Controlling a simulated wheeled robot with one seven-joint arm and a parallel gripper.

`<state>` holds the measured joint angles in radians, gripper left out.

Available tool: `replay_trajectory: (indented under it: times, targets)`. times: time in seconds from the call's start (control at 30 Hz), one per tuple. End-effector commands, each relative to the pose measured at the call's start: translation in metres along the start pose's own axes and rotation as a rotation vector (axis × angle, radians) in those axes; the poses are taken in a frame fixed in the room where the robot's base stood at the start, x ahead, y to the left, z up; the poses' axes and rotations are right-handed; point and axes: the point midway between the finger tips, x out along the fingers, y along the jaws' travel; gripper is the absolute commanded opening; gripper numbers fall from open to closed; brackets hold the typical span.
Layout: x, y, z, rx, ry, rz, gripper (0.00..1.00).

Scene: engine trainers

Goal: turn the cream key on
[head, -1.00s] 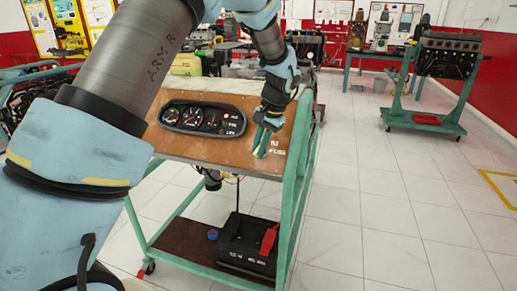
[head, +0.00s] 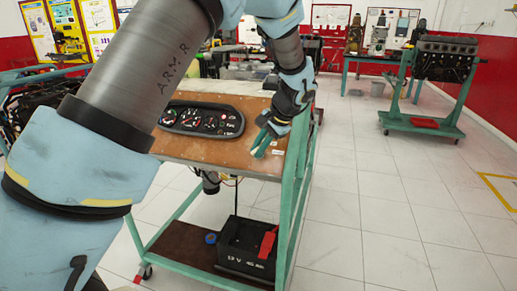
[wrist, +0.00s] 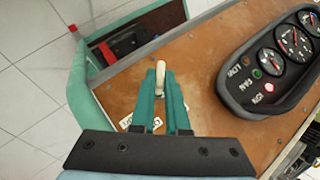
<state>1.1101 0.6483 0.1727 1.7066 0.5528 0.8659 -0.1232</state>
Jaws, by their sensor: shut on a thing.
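The cream key (wrist: 160,69) sticks out past my fingertips in the wrist view, at the brown panel (wrist: 205,62). My gripper (wrist: 161,78) has its two green fingers shut on the key, one on either side. In the head view my gripper (head: 258,152) is at the panel's right part, with its fingers slanting down to the left. The key is hidden there by the fingers. White labels sit on the panel beside the fingers and are partly covered in the wrist view.
The gauge cluster (head: 202,119) is on the panel left of my gripper; it also shows in the wrist view (wrist: 277,62). The green trolley frame (head: 297,170) stands close on the right. A black battery (head: 247,245) sits on the lower shelf.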

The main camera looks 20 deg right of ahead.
Motion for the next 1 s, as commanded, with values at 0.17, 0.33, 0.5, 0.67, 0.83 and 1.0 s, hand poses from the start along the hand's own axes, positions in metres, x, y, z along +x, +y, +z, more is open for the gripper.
replay_trajectory:
  times: [0.17, 0.33, 0.5, 0.67, 0.83, 1.0]
  targets:
    - [-0.001, 0.000, -0.002, 0.000, 0.005, 0.000, 0.24]
    - [-0.001, 0.000, -0.001, 0.000, 0.003, 0.000, 0.42]
    - [0.000, 0.000, -0.001, -0.001, 0.002, 0.001, 0.42]
    - [-0.005, 0.000, -0.001, -0.001, 0.004, 0.000, 0.42]
    - [-0.030, 0.001, -0.001, -0.002, 0.006, 0.001, 0.42]
    - [-0.064, 0.001, -0.002, -0.001, 0.006, 0.000, 0.42]
